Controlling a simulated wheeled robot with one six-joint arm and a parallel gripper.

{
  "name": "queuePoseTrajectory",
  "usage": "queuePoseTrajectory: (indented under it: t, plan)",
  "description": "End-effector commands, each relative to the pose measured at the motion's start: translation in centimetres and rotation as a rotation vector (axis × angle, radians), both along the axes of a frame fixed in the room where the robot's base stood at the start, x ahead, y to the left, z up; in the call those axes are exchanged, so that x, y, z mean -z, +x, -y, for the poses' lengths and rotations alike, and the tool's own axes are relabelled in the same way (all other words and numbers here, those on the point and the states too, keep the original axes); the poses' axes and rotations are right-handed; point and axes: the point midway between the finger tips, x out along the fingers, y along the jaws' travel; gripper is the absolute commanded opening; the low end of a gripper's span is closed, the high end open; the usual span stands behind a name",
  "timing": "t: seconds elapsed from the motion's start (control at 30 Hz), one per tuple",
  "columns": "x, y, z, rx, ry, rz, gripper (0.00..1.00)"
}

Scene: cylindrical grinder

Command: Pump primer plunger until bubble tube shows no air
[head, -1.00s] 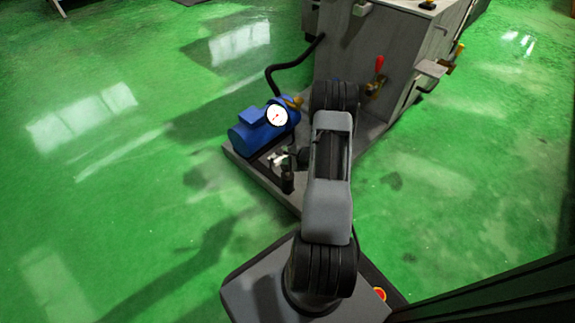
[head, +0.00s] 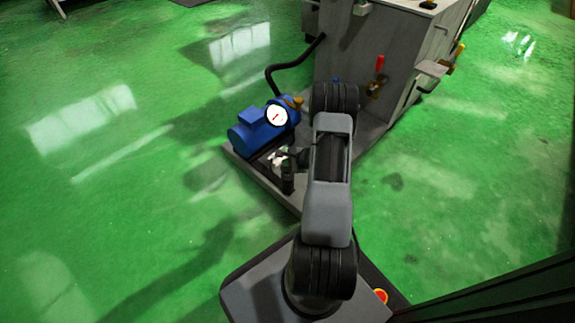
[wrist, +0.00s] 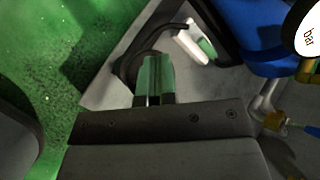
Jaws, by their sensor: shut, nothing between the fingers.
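In the wrist view, my gripper (wrist: 154,62) has its two fingers together with nothing between them, over the grey base plate (wrist: 97,88). A black curved part (wrist: 130,62) arches beside and beyond the fingertips; I cannot tell whether they touch it. A white piece with a green window (wrist: 196,42), perhaps the bubble tube, lies just beyond; any air in it is too small to make out. In the head view, a pale piece (head: 277,158) shows near the pump, and my arm partly hides that area. I cannot identify the primer plunger for certain.
A blue pump (head: 262,128) with a round white gauge (head: 277,115) stands left of my arm. A black hose (head: 284,72) runs to the grey cabinet (head: 375,45). A red-handled valve (head: 379,68) is on the cabinet's front. Green floor is clear to both sides.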

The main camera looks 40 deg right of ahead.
Motion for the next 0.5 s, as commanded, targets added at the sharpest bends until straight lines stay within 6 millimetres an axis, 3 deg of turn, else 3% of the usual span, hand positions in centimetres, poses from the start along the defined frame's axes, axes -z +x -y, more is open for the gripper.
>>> queuePoseTrajectory:
  t: [0.5]
  plan:
    - [0.77, -0.04, -0.02, 0.000, 0.000, -0.002, 0.00]
